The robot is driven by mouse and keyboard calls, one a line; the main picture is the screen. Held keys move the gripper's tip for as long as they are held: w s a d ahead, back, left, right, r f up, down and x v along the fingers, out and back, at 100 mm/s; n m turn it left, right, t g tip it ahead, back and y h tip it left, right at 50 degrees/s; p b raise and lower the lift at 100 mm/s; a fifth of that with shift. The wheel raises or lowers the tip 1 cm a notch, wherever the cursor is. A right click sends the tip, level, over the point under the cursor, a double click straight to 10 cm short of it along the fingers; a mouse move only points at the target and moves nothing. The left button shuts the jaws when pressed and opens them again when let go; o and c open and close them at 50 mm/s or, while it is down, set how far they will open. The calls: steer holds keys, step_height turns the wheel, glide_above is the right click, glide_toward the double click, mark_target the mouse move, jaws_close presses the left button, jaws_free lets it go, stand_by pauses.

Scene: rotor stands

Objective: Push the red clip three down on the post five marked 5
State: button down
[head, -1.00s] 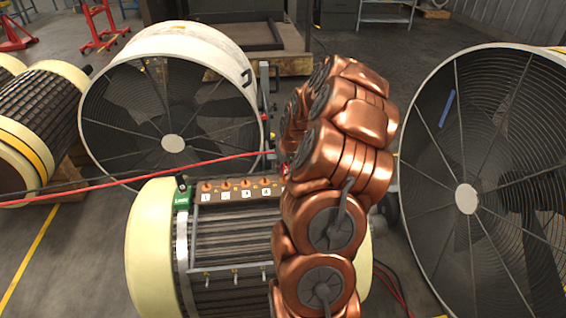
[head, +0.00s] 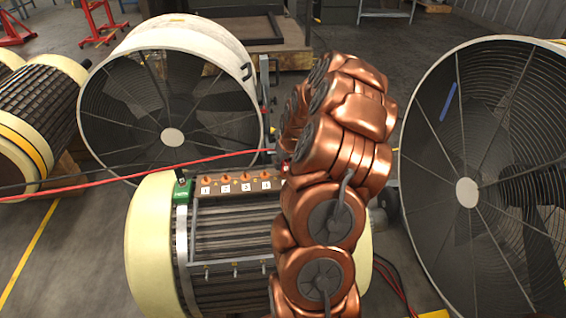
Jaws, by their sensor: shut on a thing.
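A terminal board (head: 237,196) on top of the cream-ended rotor holds a row of copper-coloured posts with white tags 1 to 4. The post marked 5 does not show; my copper-coloured arm covers the right end of the row. A small red piece (head: 285,167) shows at the arm's left edge, beside the row; it may be part of the red clip, but too little shows to tell. A red cable (head: 150,171) comes from the left and reaches toward that spot. My gripper is hidden behind my arm, so its fingers and their contact cannot be seen.
A green block (head: 183,191) stands at the board's left end. A large white-rimmed fan (head: 172,137) is behind the rotor, and another fan (head: 467,192) is at the right. A second rotor (head: 35,115) lies at the left. Dark cable also crosses at left.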

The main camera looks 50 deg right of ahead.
steer(key=shift+f, duration=0.35)
steer(key=c, duration=0.8)
jaws_free()
steer(key=shift+r, duration=0.1)
steer(key=v, duration=1.1)
steer(key=shift+s+r, duration=0.2)
steer(key=shift+r, duration=0.15)
